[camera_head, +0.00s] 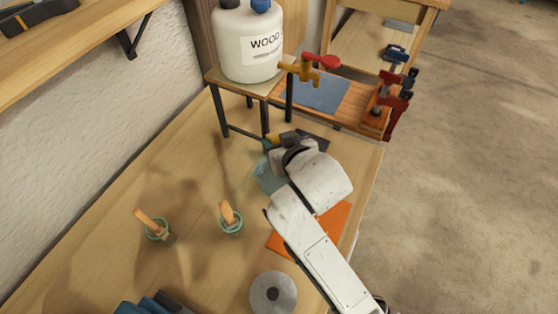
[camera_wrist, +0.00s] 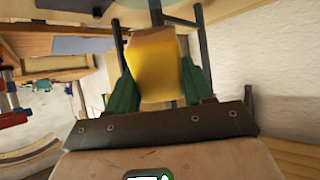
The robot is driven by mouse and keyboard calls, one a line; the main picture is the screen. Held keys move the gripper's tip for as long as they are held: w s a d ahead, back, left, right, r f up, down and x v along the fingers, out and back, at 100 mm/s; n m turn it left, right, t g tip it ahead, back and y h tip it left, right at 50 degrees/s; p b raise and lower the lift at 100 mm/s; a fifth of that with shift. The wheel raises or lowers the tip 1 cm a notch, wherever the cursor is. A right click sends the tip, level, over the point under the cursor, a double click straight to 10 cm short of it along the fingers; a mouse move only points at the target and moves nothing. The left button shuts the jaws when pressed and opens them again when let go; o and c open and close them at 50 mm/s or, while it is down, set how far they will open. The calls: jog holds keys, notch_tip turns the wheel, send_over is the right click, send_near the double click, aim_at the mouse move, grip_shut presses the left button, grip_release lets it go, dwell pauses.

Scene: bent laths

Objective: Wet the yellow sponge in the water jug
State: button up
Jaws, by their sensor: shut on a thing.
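The yellow sponge (camera_wrist: 157,65) is held between the two green fingers of my gripper (camera_wrist: 155,82) in the wrist view. In the head view a small yellow patch of the sponge (camera_head: 271,141) shows at the tip of my gripper (camera_head: 273,145), which is mostly hidden by my wrist. A translucent bluish vessel, which looks like the water jug (camera_head: 266,178), stands on the bench just below the gripper in the picture, partly hidden by my arm. I cannot tell whether the sponge is over it or touching it. The jug does not show clearly in the wrist view.
A white jug labelled "WOOD" (camera_head: 247,45) with an orange tap (camera_head: 312,68) stands on a small stand (camera_head: 216,78) behind. Red clamps (camera_head: 392,103) are at back right.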

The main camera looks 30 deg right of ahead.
aim_at(280, 132)
jog(key=shift+r, duration=0.15)
jog(key=shift+r+p, duration=1.9)
jog(key=shift+p, duration=0.05)
